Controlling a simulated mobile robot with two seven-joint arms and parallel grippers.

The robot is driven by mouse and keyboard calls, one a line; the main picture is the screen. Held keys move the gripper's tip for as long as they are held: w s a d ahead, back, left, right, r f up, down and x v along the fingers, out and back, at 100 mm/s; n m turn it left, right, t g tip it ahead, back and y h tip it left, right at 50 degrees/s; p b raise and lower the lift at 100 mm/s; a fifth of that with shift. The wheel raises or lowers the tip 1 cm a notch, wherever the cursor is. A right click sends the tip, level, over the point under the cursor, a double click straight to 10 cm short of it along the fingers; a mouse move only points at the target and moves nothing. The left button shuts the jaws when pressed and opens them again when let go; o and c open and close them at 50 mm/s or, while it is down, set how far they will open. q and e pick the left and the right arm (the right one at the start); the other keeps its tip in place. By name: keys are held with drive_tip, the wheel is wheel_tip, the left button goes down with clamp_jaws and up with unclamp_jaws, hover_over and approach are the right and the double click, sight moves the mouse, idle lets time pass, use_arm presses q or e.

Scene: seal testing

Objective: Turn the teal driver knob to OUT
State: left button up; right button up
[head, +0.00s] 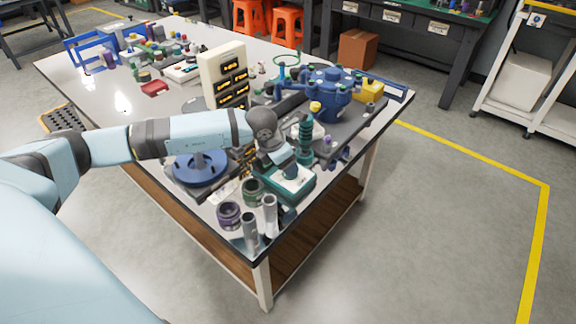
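A teal box with a pale top panel (298,187) sits near the right front edge of the table. A dark rounded piece at my wrist's lower end covers part of its top. I cannot make out a separate driver knob or any OUT mark at this size. My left gripper (288,168) points down over the teal box, at or just above its top; whether it touches is unclear. Its fingers are too small and hidden to tell open from shut. My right gripper is not in view.
A teal ribbed post (306,132) stands close behind the gripper. A blue round vessel (330,98) is farther back. A cream panel with dark displays (223,76) stands left, with a blue disc (200,168) under my forearm. Metal cylinders (270,216) and a purple ring (229,214) crowd the front corner.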

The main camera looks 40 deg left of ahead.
use_arm(q)
drive_tip(key=v, duration=1)
